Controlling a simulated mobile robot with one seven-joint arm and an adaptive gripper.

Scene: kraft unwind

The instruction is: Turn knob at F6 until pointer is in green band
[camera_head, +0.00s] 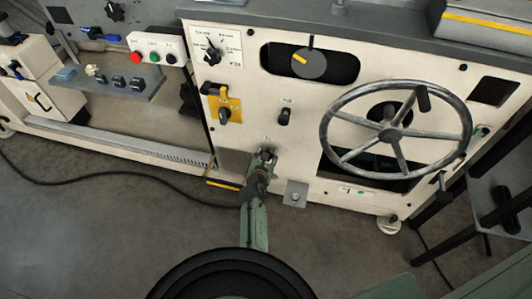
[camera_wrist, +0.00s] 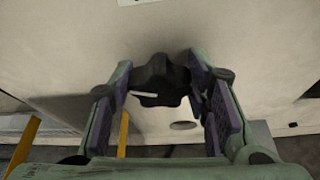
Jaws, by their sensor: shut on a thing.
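A black lobed knob (camera_wrist: 160,84) sits on the cream machine panel, between my two fingers in the wrist view. A pale line shows at its left side. My gripper (camera_head: 264,158) reaches the lower part of the panel in the head view and is shut on this knob, with a purple pad on each side of it. In the head view my fingers mostly hide the knob. Its label is too small to read. A small strip with green marks (camera_head: 352,191) is on the panel to the lower right. Which pointer goes with the knob, and its reading, cannot be told.
A large grey handwheel (camera_head: 395,133) stands out from the panel to the right. Another black knob (camera_head: 285,117) is just above my gripper, and a yellow-plated switch (camera_head: 230,110) is up left. A grey bracket (camera_head: 295,194) is close on the right. A cable (camera_head: 110,178) crosses the floor.

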